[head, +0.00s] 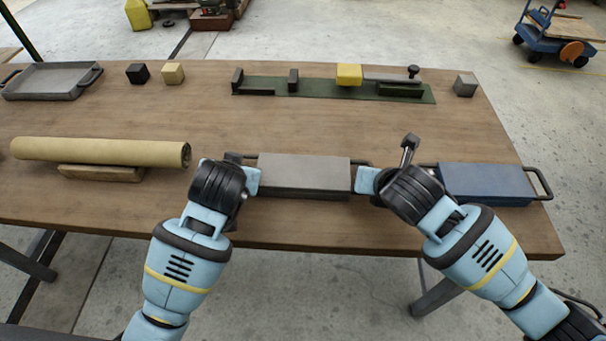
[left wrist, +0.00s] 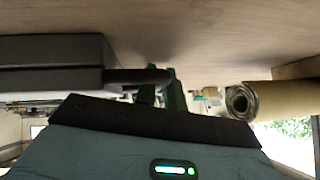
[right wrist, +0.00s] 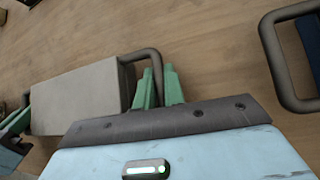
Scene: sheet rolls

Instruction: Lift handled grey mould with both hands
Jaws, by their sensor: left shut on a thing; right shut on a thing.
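The grey mould (head: 303,172) is a block with a flat light top, dark lower side and a loop handle at each end. It sits level at the front middle of the table. My left gripper (head: 252,180) is shut on its left handle, which shows in the left wrist view (left wrist: 138,76). My right gripper (head: 366,180) is shut on its right handle, and its green fingers show at that handle (right wrist: 150,56) in the right wrist view. The grippers partly hide both handles in the head view. I cannot tell whether the mould touches the table.
A blue handled mould (head: 485,182) lies just right of my right gripper. A tan roll (head: 95,151) rests on a wooden block (head: 100,173) at left. Behind are a grey tray (head: 50,80), small cubes (head: 173,72) and a green fixture board (head: 265,84). The table middle is clear.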

